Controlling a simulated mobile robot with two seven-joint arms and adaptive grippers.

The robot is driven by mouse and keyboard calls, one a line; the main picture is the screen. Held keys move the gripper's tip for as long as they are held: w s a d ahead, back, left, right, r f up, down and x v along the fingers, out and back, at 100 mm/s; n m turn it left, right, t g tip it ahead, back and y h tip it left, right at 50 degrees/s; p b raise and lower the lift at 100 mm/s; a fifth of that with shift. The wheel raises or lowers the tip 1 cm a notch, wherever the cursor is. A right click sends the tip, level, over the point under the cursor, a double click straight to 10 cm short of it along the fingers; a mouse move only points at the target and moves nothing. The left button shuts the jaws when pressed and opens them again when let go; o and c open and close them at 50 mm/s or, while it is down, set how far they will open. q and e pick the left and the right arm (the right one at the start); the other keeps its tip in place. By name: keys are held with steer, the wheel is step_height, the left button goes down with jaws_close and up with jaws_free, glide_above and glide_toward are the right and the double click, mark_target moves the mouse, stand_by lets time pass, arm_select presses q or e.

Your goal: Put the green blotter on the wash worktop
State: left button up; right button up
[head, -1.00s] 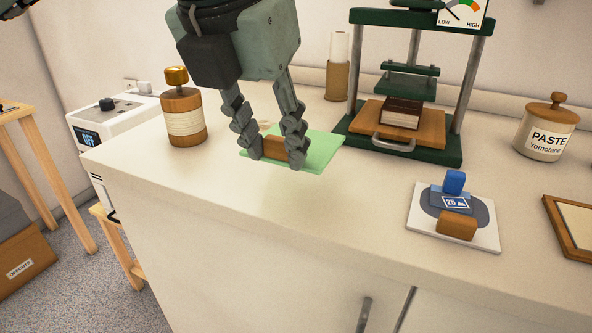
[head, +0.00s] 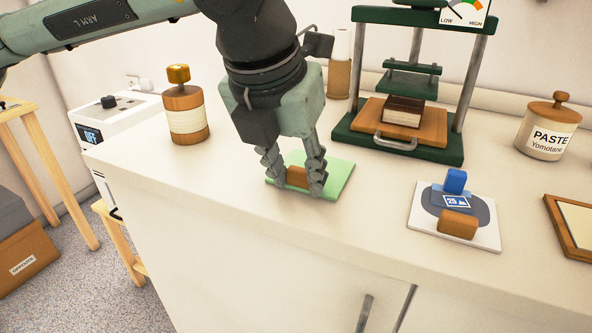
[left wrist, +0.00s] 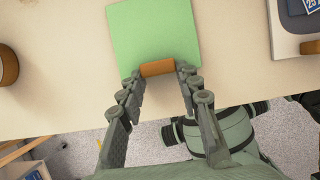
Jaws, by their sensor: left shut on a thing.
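The green blotter (head: 338,178) is a flat light-green square with a brown wooden grip (head: 297,176) at its near edge. It is at the white worktop (head: 250,240), between the wooden-topped jar and the press, and looks flat on or very close to the surface. My left gripper (head: 294,183) is shut on the brown grip, a finger at each side. In the left wrist view the blotter (left wrist: 155,35) extends away from the fingers, and the grip (left wrist: 157,68) sits between the fingertips. My right gripper is not in view.
A green press (head: 405,148) with a dark book (head: 403,111) stands behind right. A wooden-topped jar (head: 186,120) is at left. A white board with a blue block (head: 455,181) lies at right, near a paste jar (head: 548,128). The worktop's front edge is close to the gripper.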

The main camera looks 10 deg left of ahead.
arm_select(q)
steer(key=o, duration=1.1)
steer(key=shift+o, duration=0.2)
steer(key=d+v, duration=0.1)
steer(key=v, duration=1.1)
steer(key=shift+a, duration=0.45)
